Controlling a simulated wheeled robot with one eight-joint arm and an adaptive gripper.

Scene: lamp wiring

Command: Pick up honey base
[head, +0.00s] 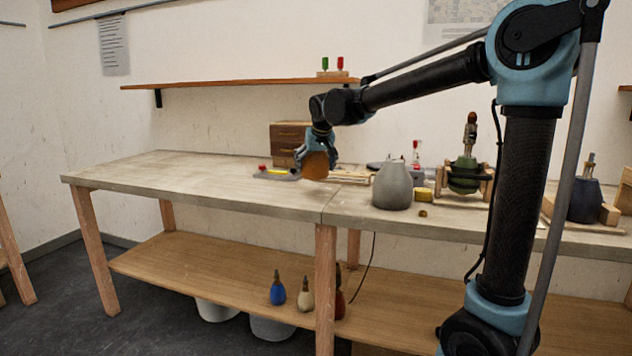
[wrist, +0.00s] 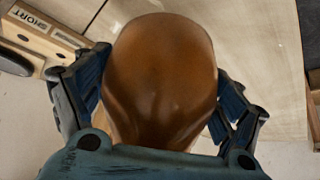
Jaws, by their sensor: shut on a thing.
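The honey base (head: 315,166) is a rounded amber-brown body. My gripper (head: 318,152) is shut on it, and it hangs from the jaws near the middle of the workbench in the head view. I cannot tell whether its lower end is clear of the bench top. In the wrist view the honey base (wrist: 160,80) fills the middle, with a blue-black finger (wrist: 84,85) on its left and another (wrist: 234,112) on its right. The fingers hide parts of its sides.
The workbench (head: 150,172) is bare at left. A grey vase-like base (head: 393,187) and a green base in a wooden cradle (head: 465,175) stand to the right. A wooden drawer box (head: 288,140) is behind my gripper. Several small bottles stand on the lower shelf (head: 200,268).

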